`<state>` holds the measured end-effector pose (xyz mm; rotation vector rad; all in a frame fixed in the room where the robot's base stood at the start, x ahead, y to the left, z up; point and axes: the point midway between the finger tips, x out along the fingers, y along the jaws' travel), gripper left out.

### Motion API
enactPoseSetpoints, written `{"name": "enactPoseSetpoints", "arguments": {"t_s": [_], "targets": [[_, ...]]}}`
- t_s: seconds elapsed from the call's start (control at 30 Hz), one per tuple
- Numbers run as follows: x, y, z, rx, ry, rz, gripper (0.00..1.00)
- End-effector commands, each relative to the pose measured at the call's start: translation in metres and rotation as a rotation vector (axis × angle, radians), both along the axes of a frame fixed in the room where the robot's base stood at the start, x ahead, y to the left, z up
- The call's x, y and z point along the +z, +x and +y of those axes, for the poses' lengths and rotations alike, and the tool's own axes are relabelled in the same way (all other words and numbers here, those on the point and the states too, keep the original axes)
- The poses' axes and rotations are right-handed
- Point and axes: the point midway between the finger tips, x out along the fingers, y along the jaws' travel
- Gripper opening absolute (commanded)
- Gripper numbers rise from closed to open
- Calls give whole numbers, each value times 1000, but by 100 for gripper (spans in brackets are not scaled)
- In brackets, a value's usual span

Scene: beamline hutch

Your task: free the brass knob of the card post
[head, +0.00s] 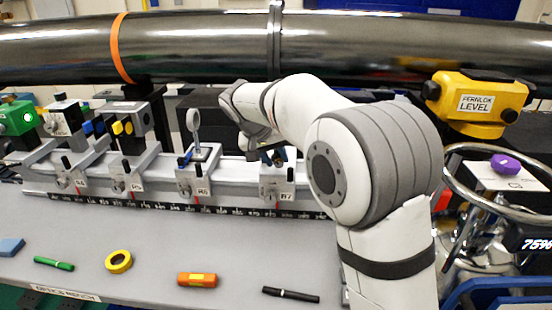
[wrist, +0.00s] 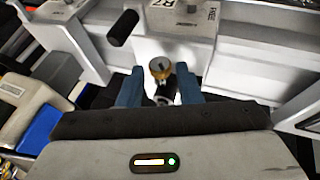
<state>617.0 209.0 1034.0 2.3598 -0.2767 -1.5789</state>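The brass knob (wrist: 160,67) shows near the middle of the wrist view, round with a dark slot, at a dark post whose lower part is mostly hidden. My gripper (wrist: 159,78) is open, with one blue finger on each side of the knob. Gaps show between the fingers and the knob, so I see no contact. In the head view my gripper reaches over the rail behind the R7 carrier (head: 278,187). My arm and gripper hide the knob there.
Carriers with optics, including a round lens on a post (head: 193,121), stand left along the rail. A yellow level (head: 477,103) and a handwheel (head: 451,172) stand right. A beam pipe (head: 190,47) crosses behind.

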Motion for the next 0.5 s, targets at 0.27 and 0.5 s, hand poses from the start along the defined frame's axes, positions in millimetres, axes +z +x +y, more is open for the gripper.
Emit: {"name": "enactPoseSetpoints", "arguments": {"t_s": [0.27, 0.5], "targets": [[43, -18, 16, 2, 2, -3, 32], [60, -26, 22, 2, 1, -1, 32]]}}
